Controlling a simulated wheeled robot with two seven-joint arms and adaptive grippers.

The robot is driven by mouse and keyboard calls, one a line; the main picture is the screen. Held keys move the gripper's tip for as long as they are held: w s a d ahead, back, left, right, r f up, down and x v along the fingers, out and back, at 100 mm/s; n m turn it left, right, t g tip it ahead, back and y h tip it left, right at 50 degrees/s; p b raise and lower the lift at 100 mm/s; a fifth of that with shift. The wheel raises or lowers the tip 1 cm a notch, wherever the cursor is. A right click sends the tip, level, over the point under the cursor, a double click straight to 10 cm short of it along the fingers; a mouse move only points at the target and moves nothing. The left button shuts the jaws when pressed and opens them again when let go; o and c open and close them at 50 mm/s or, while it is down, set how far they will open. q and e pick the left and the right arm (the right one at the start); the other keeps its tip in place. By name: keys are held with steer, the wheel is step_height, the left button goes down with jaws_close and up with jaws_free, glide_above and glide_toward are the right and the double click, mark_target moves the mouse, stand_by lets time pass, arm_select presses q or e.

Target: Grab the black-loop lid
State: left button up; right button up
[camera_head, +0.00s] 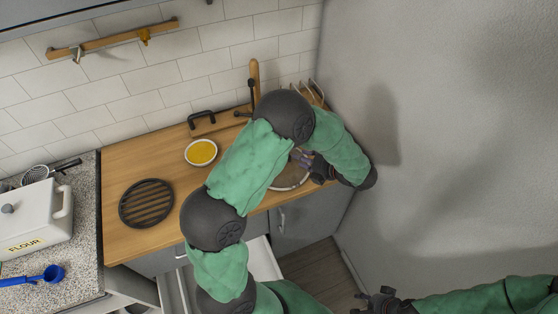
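A black loop handle (202,118) shows at the back of the wooden counter, by the tiled wall. It stands on a flat wood-coloured piece (219,122), which looks like the lid. My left arm hides part of that area. My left gripper (305,163) is at the right end of the counter, over a round pale-rimmed dish or pan (291,184), far to the right of the black loop. Its fingers are small and partly covered, so I cannot tell if they are open. My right gripper (378,301) is low at the bottom edge, away from the counter, its fingers unclear.
A white bowl with yellow contents (201,152) and a black round trivet (147,203) are on the counter. A wire rack (316,93) stands at the back right. A flour box (34,222) and blue scoop (47,275) are left. A grey wall closes the right side.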

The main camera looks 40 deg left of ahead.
arm_select(q)
steer(key=b+x, duration=0.1)
steer(key=x, duration=0.9)
steer(key=shift+s+d+f+b, duration=0.1)
steer(key=shift+d+f+b, duration=0.15)
steer(key=shift+b, duration=0.15)
steer(key=shift+r, duration=0.1)
jaws_close()
